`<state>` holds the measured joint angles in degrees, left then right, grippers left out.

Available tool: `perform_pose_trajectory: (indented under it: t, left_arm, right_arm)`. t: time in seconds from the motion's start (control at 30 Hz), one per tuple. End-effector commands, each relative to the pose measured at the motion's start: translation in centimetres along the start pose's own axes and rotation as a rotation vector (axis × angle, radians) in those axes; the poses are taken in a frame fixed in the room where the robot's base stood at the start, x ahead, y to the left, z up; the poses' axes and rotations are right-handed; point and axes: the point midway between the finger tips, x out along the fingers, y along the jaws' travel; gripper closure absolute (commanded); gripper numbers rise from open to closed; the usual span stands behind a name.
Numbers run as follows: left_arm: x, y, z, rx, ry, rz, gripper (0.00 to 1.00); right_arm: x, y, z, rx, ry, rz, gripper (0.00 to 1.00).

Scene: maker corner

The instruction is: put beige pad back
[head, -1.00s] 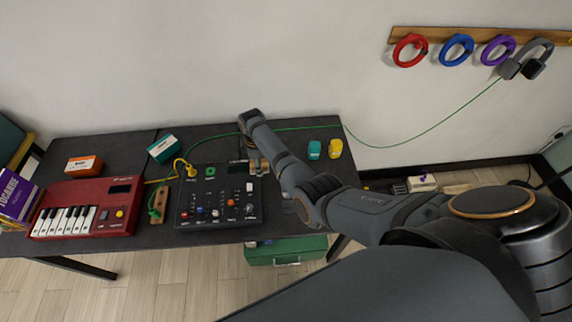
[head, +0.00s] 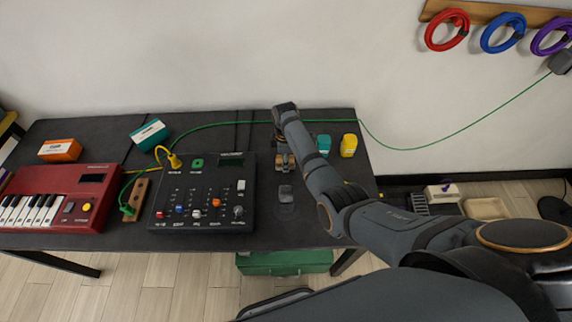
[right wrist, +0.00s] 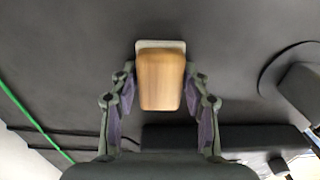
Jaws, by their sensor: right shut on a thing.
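My right gripper (head: 284,158) reaches over the dark table's back right part, just right of the black mixer. In the right wrist view, my right gripper (right wrist: 160,75) is shut on a small block with a brown wood-like face and a pale beige-grey edge, which I take as the beige pad (right wrist: 161,82). In the head view the pad (head: 285,165) shows only as a small brown piece at the fingers. Whether it touches the table I cannot tell. My left gripper is not in view.
The black mixer (head: 205,195) and red keyboard (head: 62,203) stand left. A small grey item (head: 286,193) lies in front of the gripper. Teal (head: 323,144) and yellow (head: 348,145) pieces stand right. A green cable (head: 240,123) runs along the back. The front right tabletop is clear.

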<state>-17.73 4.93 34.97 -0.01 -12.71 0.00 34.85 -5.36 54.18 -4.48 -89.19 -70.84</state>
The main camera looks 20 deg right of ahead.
Motion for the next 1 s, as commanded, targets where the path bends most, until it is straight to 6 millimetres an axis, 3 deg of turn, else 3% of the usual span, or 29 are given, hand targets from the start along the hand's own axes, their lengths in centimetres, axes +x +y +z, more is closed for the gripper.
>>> perform_pose_trajectory:
  t: [0.17, 0.3, 0.33, 0.47, 0.8, 1.0]
  left_arm:
    - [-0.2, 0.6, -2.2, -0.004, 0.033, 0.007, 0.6]
    - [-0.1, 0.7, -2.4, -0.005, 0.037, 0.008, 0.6]
    - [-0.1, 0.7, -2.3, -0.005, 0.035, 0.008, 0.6]
    - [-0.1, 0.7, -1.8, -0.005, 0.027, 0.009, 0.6]
    - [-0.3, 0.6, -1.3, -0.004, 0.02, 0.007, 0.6]
    - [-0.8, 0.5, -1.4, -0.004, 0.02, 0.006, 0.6]
  right_arm:
    - [-0.1, 0.0, -0.1, 0.0, 0.001, 0.0, 0.83]
    - [0.3, 0.0, -0.1, 0.0, 0.001, 0.0, 0.83]
    - [0.2, 0.0, -0.1, 0.0, 0.001, 0.0, 0.5]
    - [0.2, 0.0, -0.1, 0.0, 0.001, 0.0, 0.32]
    - [-0.1, 0.0, -0.1, 0.0, 0.001, 0.001, 0.31]
    - [-3.7, 0.1, -0.1, 0.001, 0.003, 0.005, 0.31]
